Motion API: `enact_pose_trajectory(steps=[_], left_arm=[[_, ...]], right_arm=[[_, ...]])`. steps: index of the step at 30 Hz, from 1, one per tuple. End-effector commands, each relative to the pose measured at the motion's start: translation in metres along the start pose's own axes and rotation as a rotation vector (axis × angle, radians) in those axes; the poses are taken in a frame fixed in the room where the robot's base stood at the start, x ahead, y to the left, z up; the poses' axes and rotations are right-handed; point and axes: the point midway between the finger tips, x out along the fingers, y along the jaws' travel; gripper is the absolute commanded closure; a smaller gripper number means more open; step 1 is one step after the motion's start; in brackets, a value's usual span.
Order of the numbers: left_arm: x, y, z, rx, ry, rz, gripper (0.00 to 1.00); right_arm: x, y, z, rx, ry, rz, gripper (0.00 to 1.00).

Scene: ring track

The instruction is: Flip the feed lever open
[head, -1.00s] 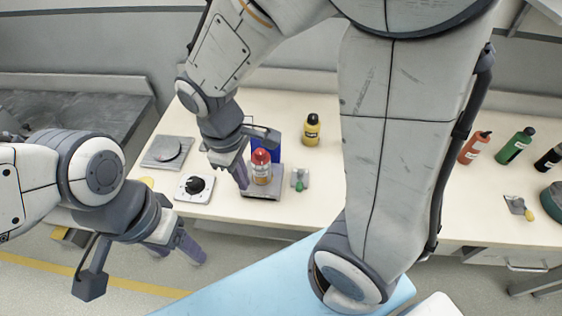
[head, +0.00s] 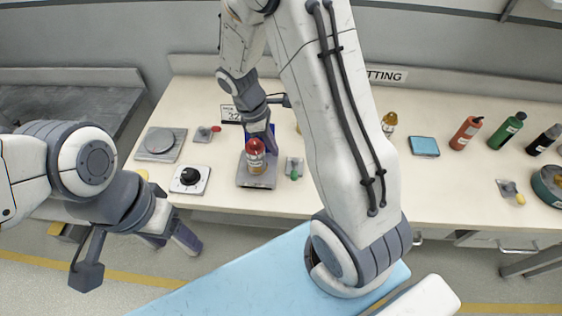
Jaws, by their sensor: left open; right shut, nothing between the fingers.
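Three small levers on grey plates stand on the bench, and I cannot tell by any label which is the feed lever. One has a red tip (head: 215,129), one a green tip (head: 294,172) right of the bottle stand, one a yellow tip (head: 520,198) at the far right. A red-capped bottle (head: 256,160) stands on the grey stand (head: 257,183) with a blue back. My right gripper (head: 259,132) is shut and empty, just behind the bottle, its fingertips partly hidden. My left gripper (head: 172,241) is open and empty, in front of the bench edge.
A dial box (head: 190,179) and a grey plate with a disc (head: 160,143) are at the left. A sign (head: 231,114) stands behind. A blue pad (head: 424,146) and several bottles (head: 467,132) are at the right. My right arm covers the bench middle.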

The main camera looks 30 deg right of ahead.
Motion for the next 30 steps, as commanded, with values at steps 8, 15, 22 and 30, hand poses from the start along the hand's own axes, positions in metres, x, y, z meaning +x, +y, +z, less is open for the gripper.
enact_pose_trajectory(steps=[8,15,22,30], left_arm=[[-0.002,0.000,0.000,0.000,0.000,0.000,0.33],[0.000,0.000,0.000,0.000,0.000,0.000,0.33],[0.001,0.000,0.000,0.000,0.000,0.000,0.33],[0.001,0.000,0.000,0.000,0.000,0.000,0.33]], right_arm=[[0.043,-0.002,0.001,0.000,-0.005,-0.007,1.00],[0.083,-0.001,0.001,0.001,-0.003,-0.005,1.00],[0.097,-0.001,0.001,0.000,-0.001,-0.002,1.00],[0.098,-0.001,0.001,0.001,0.000,-0.001,1.00]])
